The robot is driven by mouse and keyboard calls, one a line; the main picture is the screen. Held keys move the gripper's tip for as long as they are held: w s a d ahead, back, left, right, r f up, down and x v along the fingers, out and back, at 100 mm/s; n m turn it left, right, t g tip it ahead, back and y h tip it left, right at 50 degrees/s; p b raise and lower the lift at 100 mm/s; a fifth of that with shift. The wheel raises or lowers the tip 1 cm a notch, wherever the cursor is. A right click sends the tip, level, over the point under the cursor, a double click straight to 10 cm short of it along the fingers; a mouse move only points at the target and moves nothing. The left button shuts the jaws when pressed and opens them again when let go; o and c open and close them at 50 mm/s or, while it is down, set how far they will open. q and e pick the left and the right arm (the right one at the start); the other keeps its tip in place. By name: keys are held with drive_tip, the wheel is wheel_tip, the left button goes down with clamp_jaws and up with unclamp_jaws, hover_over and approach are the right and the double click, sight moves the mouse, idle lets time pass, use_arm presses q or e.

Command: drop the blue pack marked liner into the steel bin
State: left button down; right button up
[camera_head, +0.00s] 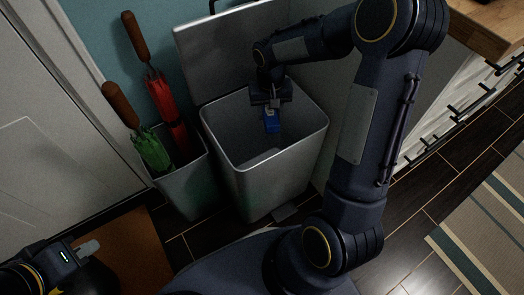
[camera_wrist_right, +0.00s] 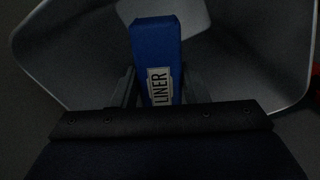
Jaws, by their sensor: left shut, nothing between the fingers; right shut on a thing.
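The blue pack marked LINER (camera_wrist_right: 155,50) is held in my right gripper (camera_wrist_right: 158,90), its label facing the right wrist camera. In the head view the blue pack (camera_head: 271,121) hangs below my right gripper (camera_head: 272,104), over the open mouth of the steel bin (camera_head: 277,188). The bin's lid (camera_head: 225,55) stands raised at the back. In the right wrist view the bin's inner walls (camera_wrist_right: 75,50) surround the pack. My left gripper (camera_head: 88,248) is shut and empty at the lower left, away from the bin.
A grey stand (camera_head: 190,190) with a red umbrella (camera_head: 168,110) and a green umbrella (camera_head: 150,150) stands just left of the bin. White drawers (camera_head: 440,110) under a wooden top (camera_head: 490,25) are at the right. A striped rug (camera_head: 490,230) lies on the dark floor.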

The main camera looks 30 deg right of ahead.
drive_tip(key=shift+f, duration=0.4)
drive_tip(key=o, duration=1)
drive_tip(key=shift+o, duration=0.2)
drive_tip(key=shift+r, duration=0.15)
wheel_tip(320, 180, up, 8)
drive_tip(key=p, duration=0.3)
drive_tip(key=shift+f, duration=0.2)
